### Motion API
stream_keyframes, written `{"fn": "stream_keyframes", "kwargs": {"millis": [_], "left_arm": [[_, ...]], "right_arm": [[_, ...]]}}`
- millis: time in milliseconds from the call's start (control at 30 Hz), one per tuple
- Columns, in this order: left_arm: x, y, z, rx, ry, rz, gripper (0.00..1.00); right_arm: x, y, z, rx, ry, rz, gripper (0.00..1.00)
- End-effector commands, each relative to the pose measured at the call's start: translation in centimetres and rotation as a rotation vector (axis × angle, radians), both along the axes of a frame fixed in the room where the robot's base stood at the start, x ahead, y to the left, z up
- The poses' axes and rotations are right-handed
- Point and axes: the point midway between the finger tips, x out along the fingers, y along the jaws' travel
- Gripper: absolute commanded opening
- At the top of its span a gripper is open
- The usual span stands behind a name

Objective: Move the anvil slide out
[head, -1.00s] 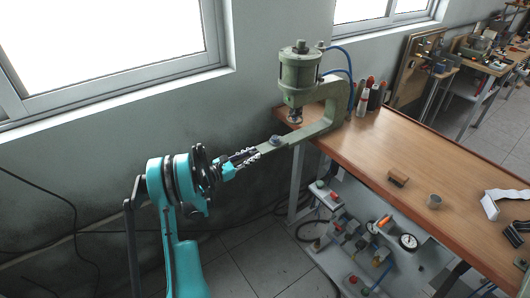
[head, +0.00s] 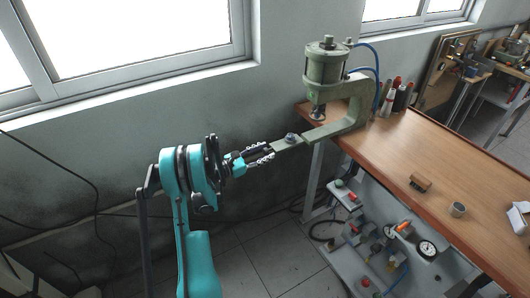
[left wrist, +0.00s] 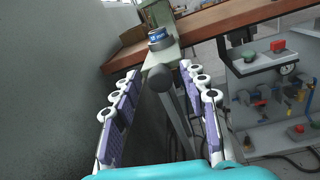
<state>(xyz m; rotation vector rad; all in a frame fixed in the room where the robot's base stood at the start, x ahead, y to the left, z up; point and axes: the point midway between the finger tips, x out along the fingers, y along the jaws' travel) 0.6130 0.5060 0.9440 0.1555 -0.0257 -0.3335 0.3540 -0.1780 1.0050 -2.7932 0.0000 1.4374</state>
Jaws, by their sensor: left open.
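The press (head: 326,68) stands at the bench's left end, its ram above the arm that reaches out past the bench edge. The anvil slide (head: 288,146) lies along that arm, sticking out toward the left. The anvil (head: 291,138), a small round block, sits on it, out to the left of the ram; it also shows in the left wrist view (left wrist: 159,39) with a blue band. My left gripper (head: 266,152) is open at the slide's outer end. In the left wrist view a dark rounded knob (left wrist: 160,77) lies between the spread fingers, with gaps on both sides. My right gripper is out of view.
Below hangs a panel with valves and a gauge (head: 427,248). The wall is close behind my left arm.

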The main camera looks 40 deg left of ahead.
Motion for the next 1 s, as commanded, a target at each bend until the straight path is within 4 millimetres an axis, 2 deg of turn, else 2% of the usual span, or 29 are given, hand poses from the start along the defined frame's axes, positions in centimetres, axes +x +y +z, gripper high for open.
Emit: {"fn": "stream_keyframes", "kwargs": {"millis": [300,500,700,1000], "left_arm": [[-6.1,2.2,0.0,0.000,0.000,0.004,0.44],[-9.4,3.4,0.0,0.000,0.000,0.003,0.44],[-10.7,3.7,0.0,0.000,0.000,0.001,0.44],[-10.7,3.7,0.0,0.000,0.000,0.000,0.44]], "right_arm": [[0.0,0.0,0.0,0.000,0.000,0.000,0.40],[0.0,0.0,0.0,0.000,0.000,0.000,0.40],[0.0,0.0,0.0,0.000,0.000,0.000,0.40],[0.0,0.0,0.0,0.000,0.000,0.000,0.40]]}}
